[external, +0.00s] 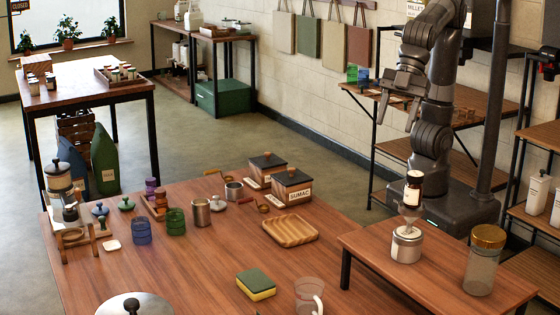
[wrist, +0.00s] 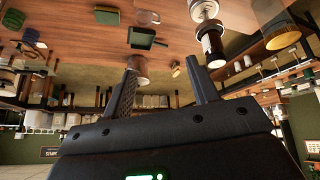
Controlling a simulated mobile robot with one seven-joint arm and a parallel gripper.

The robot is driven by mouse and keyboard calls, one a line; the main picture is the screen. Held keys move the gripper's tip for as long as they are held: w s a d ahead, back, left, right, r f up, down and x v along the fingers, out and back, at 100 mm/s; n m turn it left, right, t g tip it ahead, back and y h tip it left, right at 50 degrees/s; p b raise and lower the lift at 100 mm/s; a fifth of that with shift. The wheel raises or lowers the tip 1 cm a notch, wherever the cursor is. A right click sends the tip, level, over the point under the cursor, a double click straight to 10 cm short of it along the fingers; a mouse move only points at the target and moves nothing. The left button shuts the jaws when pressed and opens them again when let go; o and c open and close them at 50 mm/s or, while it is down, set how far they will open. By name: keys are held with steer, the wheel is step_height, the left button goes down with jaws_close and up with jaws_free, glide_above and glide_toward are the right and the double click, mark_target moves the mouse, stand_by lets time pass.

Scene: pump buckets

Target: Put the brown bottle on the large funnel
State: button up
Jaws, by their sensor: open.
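The brown bottle (external: 413,188) has a dark cap and a white label. It stands, roughly upright, on a pale funnel (external: 408,212) that sits on a metal canister (external: 407,245) on the right-hand table. The bottle also shows in the wrist view (wrist: 211,42), upside down in that picture, with the funnel (wrist: 203,10) beside its end. My gripper (external: 398,120) is open and empty, above and apart from the bottle. In the wrist view, my two fingers (wrist: 162,82) are spread, and the bottle lies outside them. How the bottle seats in the funnel is too small to tell.
A glass jar with a gold lid (external: 484,258) stands right of the canister. The large table holds a wooden tray (external: 290,231), a sponge (external: 256,284), a clear mug (external: 309,296) and labelled boxes (external: 291,189). A shelf (external: 385,105) stands behind my arm.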

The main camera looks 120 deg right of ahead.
steer(key=s+d+f+m, duration=0.2)
steer(key=s+d+f, duration=0.1)
steer(key=s+d, duration=0.3)
steer(key=s+d+f+m+h, duration=0.1)
steer(key=s+d, duration=0.4)
steer(key=d, duration=0.6)
steer(key=s+d+f+m+h, duration=0.1)
steer(key=s+d+f+m, duration=0.2)
steer(key=d, duration=0.6)
steer(key=s+f, duration=0.2)
steer(key=s, duration=0.1)
steer(key=shift+s, duration=0.3)
